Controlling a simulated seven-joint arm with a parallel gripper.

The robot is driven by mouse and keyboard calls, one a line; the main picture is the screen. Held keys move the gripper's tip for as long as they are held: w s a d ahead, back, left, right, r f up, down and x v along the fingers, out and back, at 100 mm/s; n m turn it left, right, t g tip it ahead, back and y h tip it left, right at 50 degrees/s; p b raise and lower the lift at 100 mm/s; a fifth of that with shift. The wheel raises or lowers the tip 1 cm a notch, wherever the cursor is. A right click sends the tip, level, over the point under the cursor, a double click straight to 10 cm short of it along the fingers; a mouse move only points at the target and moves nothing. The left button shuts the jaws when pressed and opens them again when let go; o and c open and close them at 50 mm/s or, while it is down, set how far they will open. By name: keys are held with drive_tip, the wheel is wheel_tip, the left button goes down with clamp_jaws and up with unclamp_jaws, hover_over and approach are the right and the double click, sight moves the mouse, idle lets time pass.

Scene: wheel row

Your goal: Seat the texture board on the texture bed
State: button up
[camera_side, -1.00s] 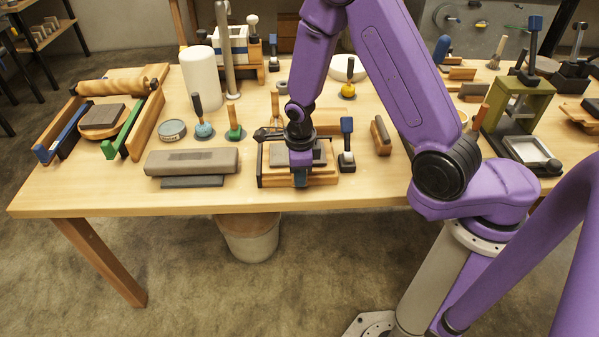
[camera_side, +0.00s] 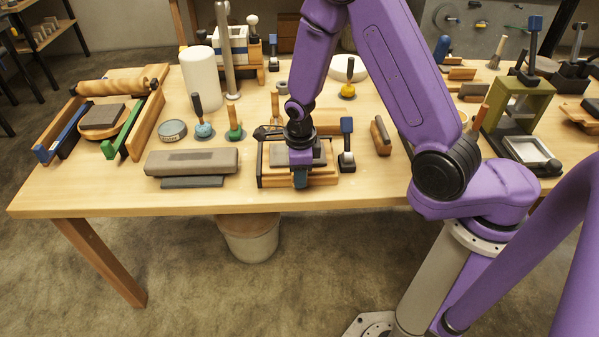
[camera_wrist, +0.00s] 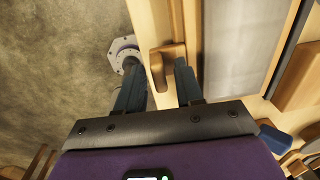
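A grey, flat plate, which looks like the texture board (camera_wrist: 237,45), lies in a light wooden frame, which looks like the texture bed (camera_side: 325,181), at the table's front edge. The plate also shows in the side view (camera_side: 318,152), partly hidden by my wrist. I cannot tell whether it is fully down in the frame. My gripper (camera_wrist: 156,62) points down at the frame's front side. Its two blue fingers are apart, with a small wooden tab (camera_wrist: 166,72) between or just below their tips. I cannot see a firm hold. The fingertips also show in the side view (camera_side: 300,181).
A grey block (camera_side: 190,161) on a dark slab lies left of the frame. A blue-topped upright tool (camera_side: 346,140) stands close to its right, with a wooden block (camera_side: 380,136) beyond. Small knobbed tools (camera_side: 235,125) stand behind left. The front table strip to the right is bare.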

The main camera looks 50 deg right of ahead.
drive_tip(key=shift+s+a+r, duration=0.1)
drive_tip(key=shift+r, duration=1.4)
drive_tip(key=o, duration=0.6)
drive_tip(key=shift+c, duration=0.2)
drive_tip(key=o, duration=0.6)
